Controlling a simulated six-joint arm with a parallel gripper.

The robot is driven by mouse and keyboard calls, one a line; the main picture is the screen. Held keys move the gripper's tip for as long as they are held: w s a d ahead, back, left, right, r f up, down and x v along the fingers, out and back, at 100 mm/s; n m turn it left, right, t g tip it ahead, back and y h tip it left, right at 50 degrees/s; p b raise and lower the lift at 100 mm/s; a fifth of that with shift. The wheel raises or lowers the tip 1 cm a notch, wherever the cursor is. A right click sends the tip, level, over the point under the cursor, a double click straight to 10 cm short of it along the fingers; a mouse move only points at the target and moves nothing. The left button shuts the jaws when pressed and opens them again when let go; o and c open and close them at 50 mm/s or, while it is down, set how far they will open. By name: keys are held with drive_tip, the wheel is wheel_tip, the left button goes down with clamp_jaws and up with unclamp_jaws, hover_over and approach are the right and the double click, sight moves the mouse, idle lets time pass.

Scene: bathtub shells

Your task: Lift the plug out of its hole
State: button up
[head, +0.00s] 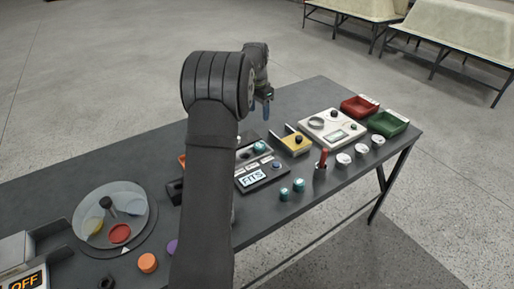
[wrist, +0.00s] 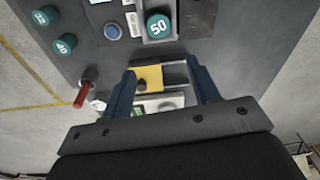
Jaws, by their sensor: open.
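The plug is a teal cylinder marked 50 in the wrist view (wrist: 158,27). It stands upright in the grey panel of the gauge box (head: 262,176), whose display reads FITS. In the head view the plug (head: 260,147) shows at the box's far right. My gripper (wrist: 160,66) is open and empty, its two blue fingers apart. In the wrist view the plug lies just beyond the fingertips, not between them. In the head view my gripper (head: 267,108) hangs above the bench, behind the box. The hole itself is hidden by the plug.
Two loose teal plugs (head: 291,190) and a red-handled tool (head: 323,159) stand near the front edge. A white instrument (head: 333,128), red tray (head: 360,107) and green tray (head: 387,124) stand right.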

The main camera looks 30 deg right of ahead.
drive_tip(key=s+a+n+t+h, duration=0.2)
drive_tip(key=s+a+n+h, duration=0.1)
drive_tip(key=a+n, duration=0.15)
hover_over(260, 144)
drive_tip(key=s+a, duration=0.2)
drive_tip(key=shift+n, duration=0.35)
drive_tip(key=f, duration=1.1)
drive_tip(key=shift+w+d+f, duration=0.15)
drive_tip(key=shift+w+f, duration=0.05)
drive_tip(key=shift+a+x, duration=0.15)
drive_tip(key=shift+x, duration=1.15)
drive_tip(key=shift+a+x, duration=0.2)
drive_tip(key=shift+x, duration=1.1)
drive_tip(key=shift+s, duration=0.1)
drive_tip(key=c, duration=0.8)
drive_tip(key=shift+c, duration=0.2)
